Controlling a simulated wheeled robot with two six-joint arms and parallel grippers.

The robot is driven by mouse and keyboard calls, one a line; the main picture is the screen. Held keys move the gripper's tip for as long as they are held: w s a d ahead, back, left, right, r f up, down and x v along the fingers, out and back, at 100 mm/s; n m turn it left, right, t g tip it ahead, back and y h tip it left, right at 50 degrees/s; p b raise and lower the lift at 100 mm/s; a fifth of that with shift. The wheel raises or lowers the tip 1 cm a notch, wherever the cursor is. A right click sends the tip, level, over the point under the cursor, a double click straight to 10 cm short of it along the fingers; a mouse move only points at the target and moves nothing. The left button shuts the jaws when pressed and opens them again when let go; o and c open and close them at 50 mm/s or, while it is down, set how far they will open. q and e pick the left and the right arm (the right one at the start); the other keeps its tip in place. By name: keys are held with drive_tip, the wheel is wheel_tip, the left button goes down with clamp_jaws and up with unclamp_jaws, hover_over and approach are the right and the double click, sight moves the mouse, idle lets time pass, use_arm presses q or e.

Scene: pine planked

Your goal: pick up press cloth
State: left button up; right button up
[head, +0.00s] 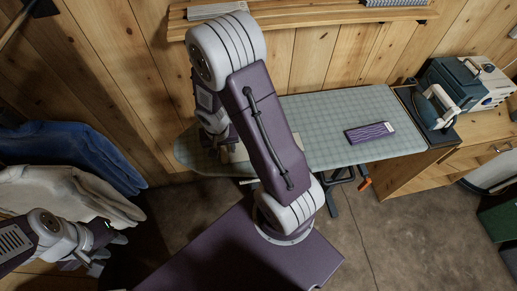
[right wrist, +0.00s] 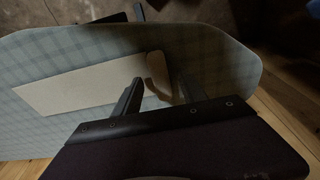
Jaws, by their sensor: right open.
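A flat beige cloth, which looks like the press cloth (right wrist: 80,88), lies on the checked ironing board (right wrist: 215,50) in the right wrist view. In the head view a small pale piece of it (head: 238,153) shows beside my right arm. My right gripper (right wrist: 156,90) is open, its fingers over the right end of the cloth. A narrow beige part shows between the fingers; I cannot tell whether they touch it. In the head view my right arm mostly hides this gripper. My left gripper (head: 93,252) is at the lower left, away from the board, its jaws unclear.
A purple patterned item (head: 370,132) lies on the board's right part. An iron (head: 435,106) stands at its right end, by a blue-grey machine (head: 457,80) on a wooden cabinet (head: 410,170). Blue and white padded things (head: 80,150) are at left. A shelf (head: 300,16) runs above.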

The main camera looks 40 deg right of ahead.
drive_tip(key=shift+w+d+f, duration=0.15)
drive_tip(key=shift+w+f, duration=0.2)
drive_tip(key=shift+f, duration=0.25)
drive_tip(key=shift+s, duration=0.15)
drive_tip(key=shift+f, duration=0.1)
clamp_jaws()
